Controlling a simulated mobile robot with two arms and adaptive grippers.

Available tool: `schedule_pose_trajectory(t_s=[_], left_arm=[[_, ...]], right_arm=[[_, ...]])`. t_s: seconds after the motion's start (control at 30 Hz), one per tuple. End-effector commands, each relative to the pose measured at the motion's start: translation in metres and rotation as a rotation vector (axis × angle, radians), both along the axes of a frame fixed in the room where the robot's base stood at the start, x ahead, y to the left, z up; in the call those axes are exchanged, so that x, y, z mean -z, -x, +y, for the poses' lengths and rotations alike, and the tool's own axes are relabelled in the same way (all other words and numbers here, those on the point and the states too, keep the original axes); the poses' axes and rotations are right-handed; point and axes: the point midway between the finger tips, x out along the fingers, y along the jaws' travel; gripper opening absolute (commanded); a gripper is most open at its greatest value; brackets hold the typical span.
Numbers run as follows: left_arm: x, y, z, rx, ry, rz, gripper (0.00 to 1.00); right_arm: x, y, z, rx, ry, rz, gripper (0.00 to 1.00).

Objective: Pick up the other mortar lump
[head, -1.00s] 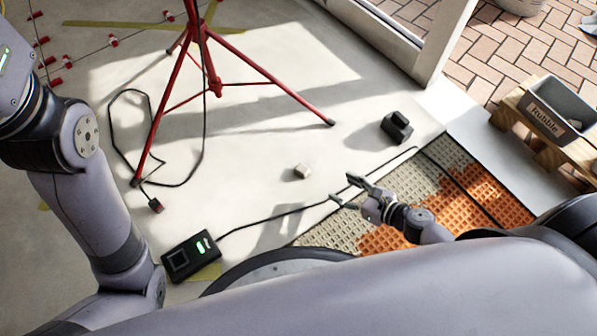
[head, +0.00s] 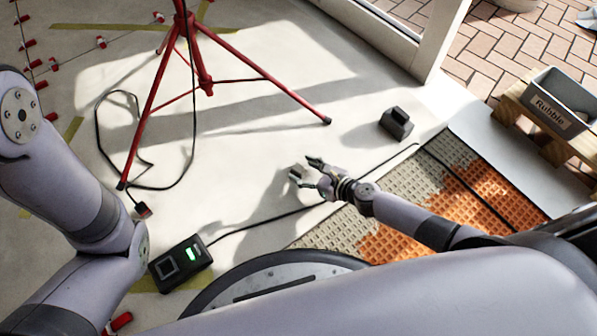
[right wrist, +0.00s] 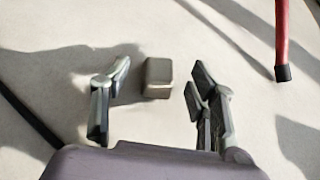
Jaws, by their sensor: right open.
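A red tripod (head: 205,80) stands behind, with a black cable looping near it. A black box with a green light (head: 181,263) is at front left. Orange matting (head: 440,215) and a rubble bin (head: 560,100) are at right.

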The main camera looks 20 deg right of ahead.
Motion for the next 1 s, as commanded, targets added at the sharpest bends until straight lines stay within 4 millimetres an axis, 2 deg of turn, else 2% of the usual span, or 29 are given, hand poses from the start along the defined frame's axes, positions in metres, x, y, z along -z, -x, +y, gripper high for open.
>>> schedule_pose_trajectory(t_s=[0.03, 0.13, 0.4, 1.0], left_arm=[[0.0060, -0.0003, 0.0000, 0.000, 0.000, 0.001, 0.00], [0.0079, -0.0004, -0.0001, 0.000, 0.000, 0.001, 0.00], [0.0070, -0.0003, -0.0001, 0.000, 0.000, 0.000, 0.00], [0.0072, -0.0002, -0.0003, 0.001, -0.001, 0.000, 0.00]], right_arm=[[0.0052, -0.0056, 0.0027, -0.001, 0.001, -0.002, 0.54], [0.0066, -0.0105, 0.0056, 0.000, 0.001, -0.002, 0.54], [0.0063, -0.0108, 0.0067, 0.001, 0.000, 0.000, 0.54], [0.0062, -0.0107, 0.0067, 0.000, 0.000, 0.000, 0.14]])
